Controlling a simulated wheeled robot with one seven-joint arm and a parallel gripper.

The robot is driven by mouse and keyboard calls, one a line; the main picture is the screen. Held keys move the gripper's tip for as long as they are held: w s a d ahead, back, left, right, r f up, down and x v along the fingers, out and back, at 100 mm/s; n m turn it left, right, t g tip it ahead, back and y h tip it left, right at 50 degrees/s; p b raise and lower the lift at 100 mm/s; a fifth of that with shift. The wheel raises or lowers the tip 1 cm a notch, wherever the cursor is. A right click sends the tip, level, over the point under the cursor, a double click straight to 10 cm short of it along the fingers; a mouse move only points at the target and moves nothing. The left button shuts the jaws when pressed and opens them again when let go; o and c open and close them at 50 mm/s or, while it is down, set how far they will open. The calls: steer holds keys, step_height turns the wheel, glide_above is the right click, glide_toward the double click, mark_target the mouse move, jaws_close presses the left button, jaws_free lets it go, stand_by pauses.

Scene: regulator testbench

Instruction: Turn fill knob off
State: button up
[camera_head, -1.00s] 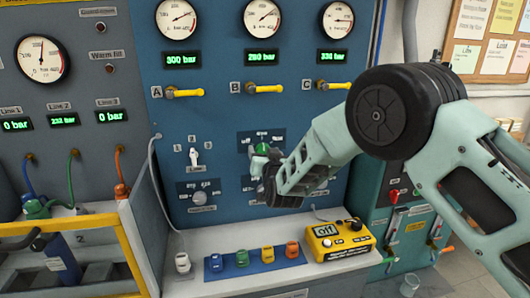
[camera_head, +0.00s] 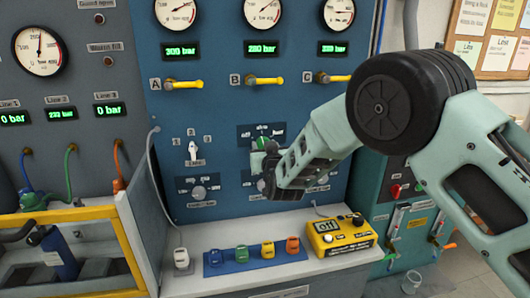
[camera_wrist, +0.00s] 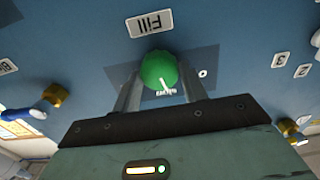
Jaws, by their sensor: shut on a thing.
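The green round fill knob (camera_head: 264,143) is on the blue panel, on a dark label plate (camera_head: 277,132). In the wrist view the knob (camera_wrist: 158,70) has a short white pointer mark and sits between the two fingers of my gripper (camera_wrist: 160,86). My gripper is shut on the knob at the panel. A "Fill" label (camera_wrist: 149,22) shows upside down beside it. In the head view my gripper (camera_head: 262,157) and arm cover part of the knob and its plate. The knob's exact setting cannot be read.
A white selector (camera_head: 193,151) is left of the knob. Several yellow valve handles (camera_head: 264,80) are above it. Below, a shelf holds colored pieces on a blue mat (camera_head: 214,271) and a yellow box reading "off" (camera_head: 343,237).

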steer(key=n+b, duration=0.4)
steer(key=n, duration=0.5)
steer(key=shift+s+a+f, duration=0.1)
steer(key=shift+f, duration=0.05)
steer(key=shift+n, duration=0.4)
steer(key=o, duration=1)
steer(key=b+v, duration=0.4)
steer(key=v, duration=1.3)
steer(key=shift+s, duration=0.2)
